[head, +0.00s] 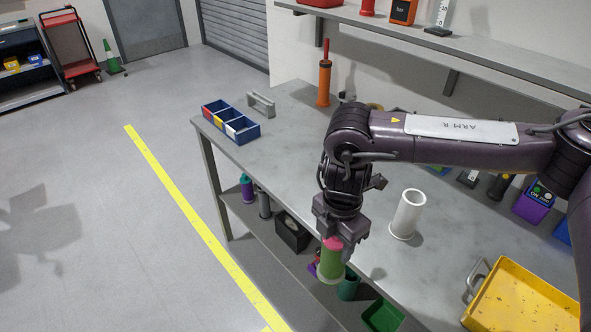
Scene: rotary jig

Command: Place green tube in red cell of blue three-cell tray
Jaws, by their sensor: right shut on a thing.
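The green tube (331,267), with a pink upper end, hangs below my right gripper (338,238) near the front edge of the workbench. The gripper points down and is shut on the tube's upper part, hiding some of it. The blue three-cell tray (250,137) sits at the bench's far left end, well away from the gripper. Its front carries red, yellow and white marks; the red one is at the left end cell. No tube shows in the tray. My left gripper is not in view.
A grey handle (261,104) stands right behind the tray, and an orange pump-like tool (324,81) farther right. A white tube (407,214) stands right of my gripper. A yellow tray (525,298) is at lower right. The bench (285,146) is clear between tray and arm.

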